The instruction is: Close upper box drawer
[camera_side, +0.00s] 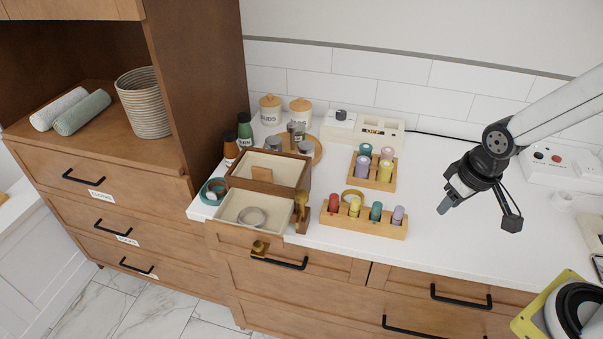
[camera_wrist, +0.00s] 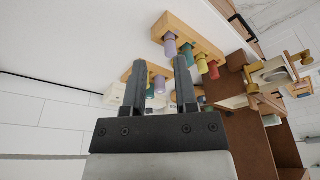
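A small brown wooden box (camera_side: 307,178) with cream lining stands near the counter's front edge in the side view. Its upper cream-lined compartment (camera_side: 285,167) holds a brown block; I cannot tell whether this is a pulled-out drawer or the open box top. A lower drawer (camera_side: 229,211) sticks out toward the front, with a grey ring inside and a brass knob at its front. Cream box parts with brass knobs show at the right of the wrist view (camera_wrist: 268,75). My gripper (camera_side: 444,208) is well right of the box, above the counter. Its fingers (camera_wrist: 159,75) are apart and empty.
A wooden rack with coloured pegs (camera_side: 362,225) stands between the box and my gripper; another rack (camera_side: 373,181) is behind it. Bottles (camera_side: 245,130), jars (camera_side: 270,109) and a teal roll (camera_side: 212,191) surround the box. The counter beneath my gripper is clear.

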